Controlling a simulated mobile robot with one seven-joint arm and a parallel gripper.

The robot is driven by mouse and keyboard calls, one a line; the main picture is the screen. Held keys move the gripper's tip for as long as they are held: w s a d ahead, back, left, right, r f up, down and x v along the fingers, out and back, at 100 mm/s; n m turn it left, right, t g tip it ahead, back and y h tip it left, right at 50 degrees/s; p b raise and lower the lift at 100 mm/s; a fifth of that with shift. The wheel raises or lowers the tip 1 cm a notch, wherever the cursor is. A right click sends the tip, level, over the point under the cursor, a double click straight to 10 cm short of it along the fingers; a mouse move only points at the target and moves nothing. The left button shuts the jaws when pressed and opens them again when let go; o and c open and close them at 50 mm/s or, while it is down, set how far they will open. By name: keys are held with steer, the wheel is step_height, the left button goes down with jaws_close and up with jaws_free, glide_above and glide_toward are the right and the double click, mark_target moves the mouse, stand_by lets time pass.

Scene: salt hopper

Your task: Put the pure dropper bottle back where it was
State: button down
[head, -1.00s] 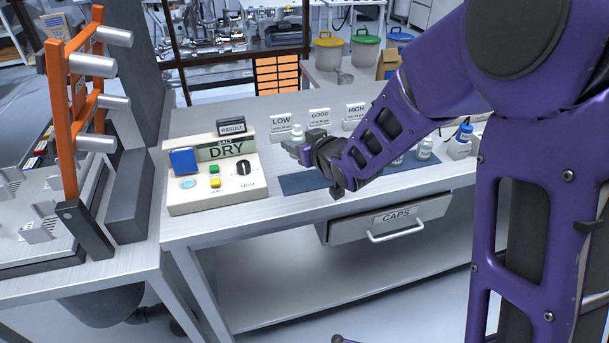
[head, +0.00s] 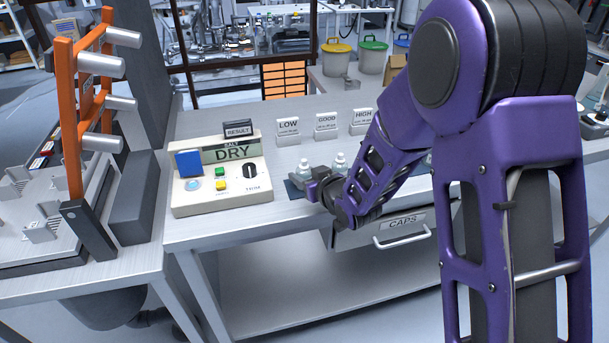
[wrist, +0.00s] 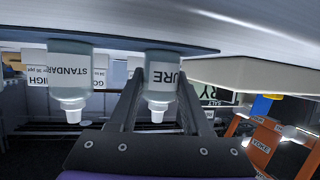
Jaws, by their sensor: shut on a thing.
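The pure dropper bottle (wrist: 162,78) has a clear grey body, a white cap and a label whose visible letters read "URE". My gripper (head: 305,188) is shut on it, one finger on each side, in the upside-down wrist view (wrist: 158,100). The bottle (head: 303,168) stands upright at the left end of the dark blue mat (head: 291,190); I cannot tell whether its base touches. A similar bottle labelled STANDARD (wrist: 70,80) stands beside it, apart from my fingers; it shows in the head view (head: 340,160). My arm hides most of the mat.
A salt meter (head: 222,190) reading DRY stands left of the mat. LOW (head: 289,128), GOOD (head: 326,124) and HIGH (head: 362,119) signs stand behind it. A CAPS drawer (head: 385,231) sits below the bench front. Bare bench top lies between the meter and the signs.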

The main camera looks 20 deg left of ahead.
steer(key=shift+c, duration=1.8)
jaws_free()
steer(key=shift+r, duration=0.1)
steer(key=shift+r+p, duration=0.2)
steer(key=shift+p, duration=0.25)
steer(key=v, duration=1.2)
steer(key=shift+w, duration=0.1)
